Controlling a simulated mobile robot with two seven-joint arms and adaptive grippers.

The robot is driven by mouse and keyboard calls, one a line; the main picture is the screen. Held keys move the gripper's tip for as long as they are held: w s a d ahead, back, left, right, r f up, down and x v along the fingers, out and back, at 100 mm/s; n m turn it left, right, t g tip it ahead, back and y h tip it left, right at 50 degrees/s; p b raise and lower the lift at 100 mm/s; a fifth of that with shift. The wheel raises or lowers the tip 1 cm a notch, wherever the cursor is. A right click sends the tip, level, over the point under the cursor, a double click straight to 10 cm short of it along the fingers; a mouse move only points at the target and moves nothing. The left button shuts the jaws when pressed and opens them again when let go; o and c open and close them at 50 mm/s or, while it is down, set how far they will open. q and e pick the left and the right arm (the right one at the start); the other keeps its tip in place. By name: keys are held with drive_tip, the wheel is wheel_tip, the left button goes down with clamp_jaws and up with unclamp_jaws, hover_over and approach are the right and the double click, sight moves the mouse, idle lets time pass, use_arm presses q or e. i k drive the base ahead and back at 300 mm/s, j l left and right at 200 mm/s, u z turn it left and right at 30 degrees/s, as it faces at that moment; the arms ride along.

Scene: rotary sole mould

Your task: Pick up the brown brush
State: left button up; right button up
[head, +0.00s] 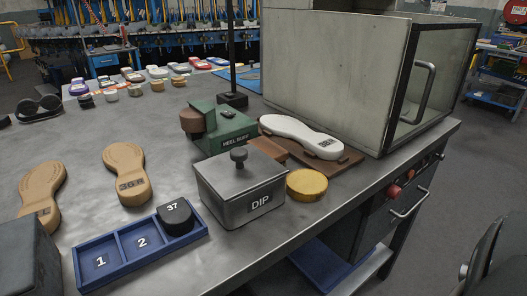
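I cannot make out bristles or a handle that would surely mark a brown brush. A small reddish-brown block (266,150) lies between the green HEEL BUFF unit (225,132) and a white sole (300,134); it may be the brush. It is partly hidden behind the grey DIP box (240,195). A brown drum (192,121) sits on the left end of the HEEL BUFF unit. Neither of my grippers shows in the head view.
The white sole rests on a brown board (345,161) beside a large grey cabinet (335,60). A yellow disc (306,185) lies right of the DIP box. A blue tray (120,251) holds a black piece marked 37 (175,216). Tan soles (127,172) lie left.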

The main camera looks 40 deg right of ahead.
sight(272, 149)
drive_tip(key=k+z, duration=0.15)
drive_tip(key=z, duration=0.2)
drive_tip(key=k+l+z, duration=0.1)
drive_tip(key=z, duration=0.2)
drive_tip(key=k+l+z, duration=0.15)
drive_tip(key=z, duration=0.2)
drive_tip(key=i+l, duration=0.1)
drive_tip(key=l, duration=0.15)
drive_tip(key=i+l, duration=0.15)
drive_tip(key=l, duration=0.1)
